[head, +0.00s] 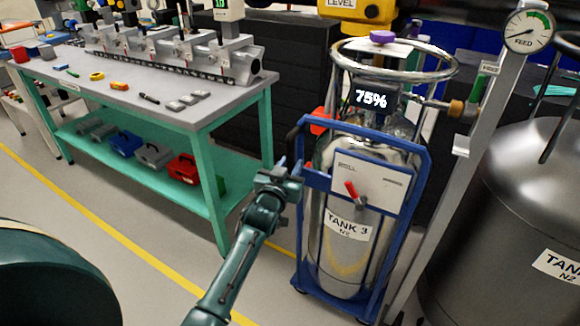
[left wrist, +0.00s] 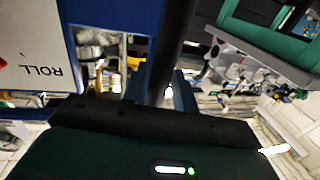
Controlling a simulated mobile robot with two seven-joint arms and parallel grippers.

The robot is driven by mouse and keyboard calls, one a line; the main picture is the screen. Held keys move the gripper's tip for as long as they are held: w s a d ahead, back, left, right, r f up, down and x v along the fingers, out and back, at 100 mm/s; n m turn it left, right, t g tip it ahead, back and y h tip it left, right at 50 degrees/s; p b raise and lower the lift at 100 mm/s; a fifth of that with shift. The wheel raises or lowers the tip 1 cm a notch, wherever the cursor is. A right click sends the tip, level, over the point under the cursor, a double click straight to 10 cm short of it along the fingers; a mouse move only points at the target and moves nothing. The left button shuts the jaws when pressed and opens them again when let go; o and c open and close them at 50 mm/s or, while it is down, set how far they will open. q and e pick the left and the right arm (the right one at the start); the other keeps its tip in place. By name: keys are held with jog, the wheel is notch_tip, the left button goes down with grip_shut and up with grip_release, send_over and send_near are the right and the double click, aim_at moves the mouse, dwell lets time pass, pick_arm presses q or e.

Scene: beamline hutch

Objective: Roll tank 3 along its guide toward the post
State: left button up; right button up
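Tank 3 (head: 340,250), a shiny silver cylinder labelled "TANK 3 N2", stands upright in a blue wheeled frame (head: 424,190). Its display (head: 371,99) reads 75%. A white panel (head: 368,183) marked "ROLL" with a red lever (head: 351,189) is on its front; part of this panel shows in the left wrist view (left wrist: 32,50). My left gripper (head: 289,172) is at the frame's left side, by a blue bar. In the left wrist view a dark bar (left wrist: 178,40) runs up from between the fingers; whether they are closed on it is unclear. My right gripper is out of view.
A grey post (head: 470,150) with a FEED gauge (head: 529,32) stands right of tank 3, joined by a brass fitting. Another large tank (head: 530,210) is at far right. A green-legged bench (head: 215,115) stands left. A yellow line (head: 110,235) crosses the open floor.

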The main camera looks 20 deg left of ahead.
pick_arm(q)
jog(key=shift+o, duration=1)
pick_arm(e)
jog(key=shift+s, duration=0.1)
pick_arm(q)
jog(key=shift+s, duration=0.15)
jog(key=s+d+p, duration=0.1)
jog(key=s, duration=1.1)
jog(key=shift+s+d, duration=0.3)
jog(key=shift+s, duration=0.1)
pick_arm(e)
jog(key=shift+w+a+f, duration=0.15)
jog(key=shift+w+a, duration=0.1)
